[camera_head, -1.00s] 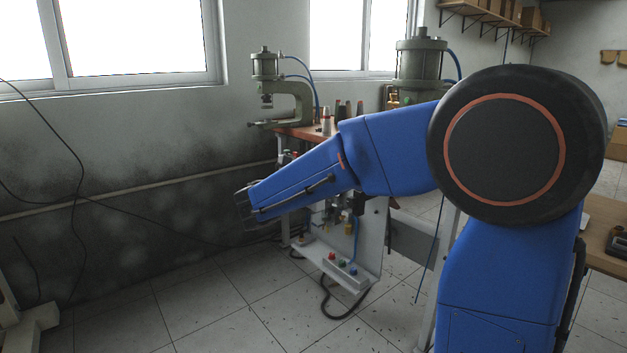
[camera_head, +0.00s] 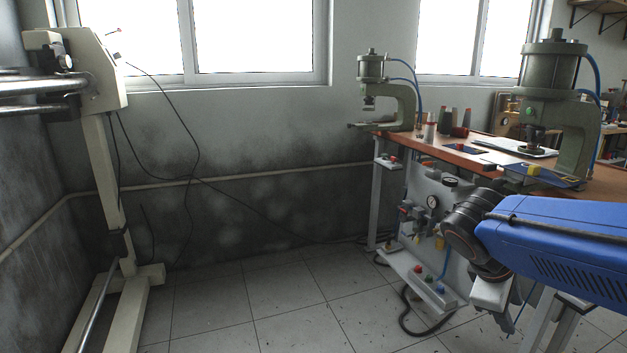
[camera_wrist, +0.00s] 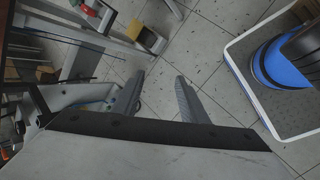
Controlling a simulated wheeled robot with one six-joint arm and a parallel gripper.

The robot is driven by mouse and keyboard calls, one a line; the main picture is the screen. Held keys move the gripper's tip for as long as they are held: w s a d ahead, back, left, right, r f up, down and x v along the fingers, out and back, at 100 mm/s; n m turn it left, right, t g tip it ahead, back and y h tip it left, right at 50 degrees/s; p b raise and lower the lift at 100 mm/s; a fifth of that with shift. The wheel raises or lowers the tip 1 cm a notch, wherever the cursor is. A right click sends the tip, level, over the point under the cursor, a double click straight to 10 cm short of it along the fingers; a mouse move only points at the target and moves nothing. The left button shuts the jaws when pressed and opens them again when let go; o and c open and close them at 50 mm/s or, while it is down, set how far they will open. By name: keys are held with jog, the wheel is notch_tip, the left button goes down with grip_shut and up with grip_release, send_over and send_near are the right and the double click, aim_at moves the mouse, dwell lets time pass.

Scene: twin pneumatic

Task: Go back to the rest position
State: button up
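My gripper (camera_wrist: 158,80) shows in the wrist view with its two grey fingers apart and nothing between them. Below the fingers lies the tiled floor. In the head view my blue arm reaches in from the right edge, its dark wrist in front of the workbench (camera_head: 455,145).
A low shelf with coloured buttons (camera_head: 428,285) juts from the bench front. A black cable (camera_head: 408,322) lies on the floor beside it. A cream stand (camera_head: 105,190) with metal rods is at the left. Spools (camera_head: 447,121) stand on the bench.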

jog(key=s+a+f+m+t+y, duration=0.3)
jog(key=s+a+m+y, duration=0.3)
jog(key=s+a+m, duration=0.2)
jog(key=shift+a+f+m+y, duration=0.3)
jog(key=shift+a+f+m, duration=0.25)
jog(key=shift+f, duration=0.1)
dwell(0.5)
